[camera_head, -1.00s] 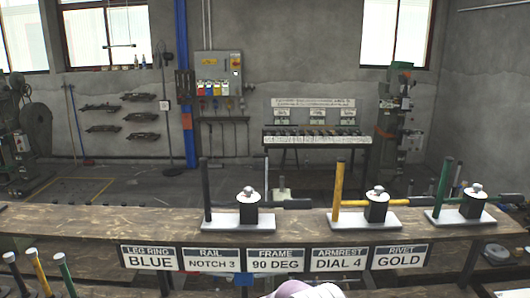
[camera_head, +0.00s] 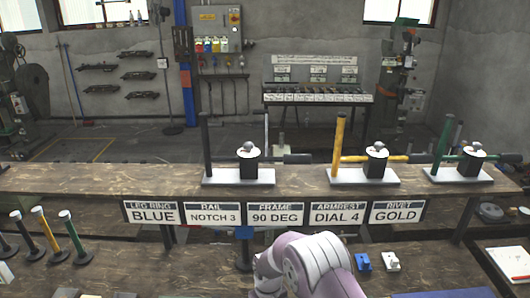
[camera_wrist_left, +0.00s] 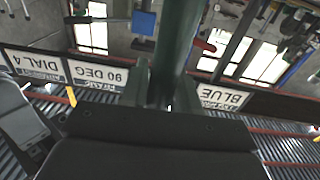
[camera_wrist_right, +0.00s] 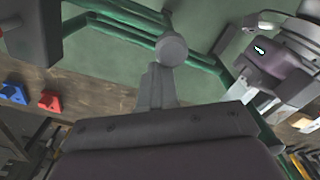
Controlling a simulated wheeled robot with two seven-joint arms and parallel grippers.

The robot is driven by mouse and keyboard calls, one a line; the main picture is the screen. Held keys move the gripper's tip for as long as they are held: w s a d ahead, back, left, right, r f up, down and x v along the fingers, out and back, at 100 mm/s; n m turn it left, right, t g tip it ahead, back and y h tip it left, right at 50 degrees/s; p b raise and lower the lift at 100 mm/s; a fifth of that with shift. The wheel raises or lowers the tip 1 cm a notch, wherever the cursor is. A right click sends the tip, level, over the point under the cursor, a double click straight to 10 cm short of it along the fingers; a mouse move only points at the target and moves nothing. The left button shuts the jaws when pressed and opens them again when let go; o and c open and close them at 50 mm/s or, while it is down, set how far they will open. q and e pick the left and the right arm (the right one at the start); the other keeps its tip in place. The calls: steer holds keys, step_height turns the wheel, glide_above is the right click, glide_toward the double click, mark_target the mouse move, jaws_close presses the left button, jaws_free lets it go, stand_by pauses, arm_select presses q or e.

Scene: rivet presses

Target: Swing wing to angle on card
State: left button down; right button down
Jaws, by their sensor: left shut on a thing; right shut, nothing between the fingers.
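The FRAME card (camera_head: 275,218) hangs on the front of the bench in the head view and reads 90 DEG; it shows upside down in the left wrist view (camera_wrist_left: 97,74). My left gripper (camera_wrist_left: 166,97) is shut on a thick dark green tube (camera_wrist_left: 179,45), which runs up out of its fingers. My right gripper (camera_wrist_right: 157,85) is shut and empty. Its fingertips point at a round grey knob (camera_wrist_right: 171,50), and I cannot tell whether they touch. Green frame tubes (camera_wrist_right: 130,30) and a green surface lie behind. Neither gripper shows in the head view; I cannot identify the wing for certain.
Other cards, such as DIAL 4 (camera_head: 338,215), line the bench (camera_head: 90,180). Three base plates with black blocks and coloured posts stand on it. Several posts (camera_head: 72,232) stand at the lower left. Blue (camera_head: 362,261) and white blocks lie near my arm at the bottom.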

steer(key=shift+s+a, duration=0.1)
steer(key=shift+s, duration=0.75)
steer(key=shift+s, duration=0.85)
steer(key=shift+s, duration=0.9)
steer(key=shift+s, duration=0.65)
stand_by(0.3)
